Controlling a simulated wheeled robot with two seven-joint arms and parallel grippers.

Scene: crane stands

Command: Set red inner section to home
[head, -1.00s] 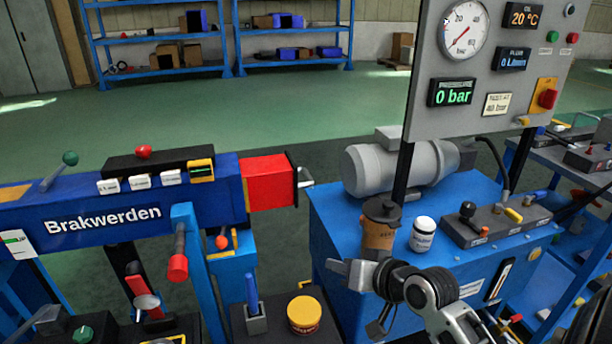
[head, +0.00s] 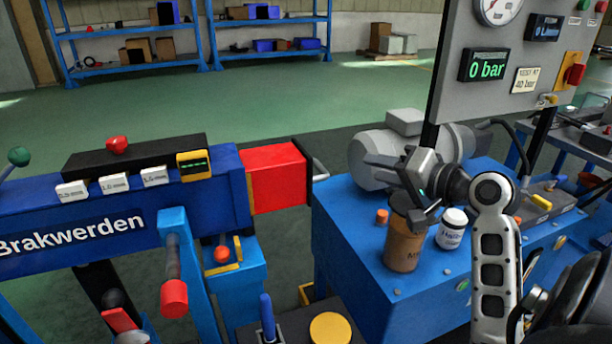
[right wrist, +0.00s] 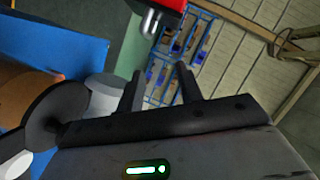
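The red inner section (head: 277,177) sticks out of the right end of the blue "Brakwerden" beam (head: 120,222). A metal handle (head: 316,168) is on its right end. In the right wrist view, part of the red section (right wrist: 165,8) and its handle (right wrist: 150,22) show at the top, beyond the fingers. My right gripper (head: 393,190) is open and empty, to the right of the handle and apart from it. It is in front of the grey motor and over the brown cup. In the right wrist view, its two fingers (right wrist: 160,88) stand apart. My left gripper is not in view.
A brown cup (head: 404,247) and a white jar (head: 451,229) stand on the blue bench (head: 350,235) close below my right gripper. The grey motor (head: 372,158) and gauge panel (head: 460,100) stand behind. A red-ended lever (head: 173,298) hangs in front of the beam.

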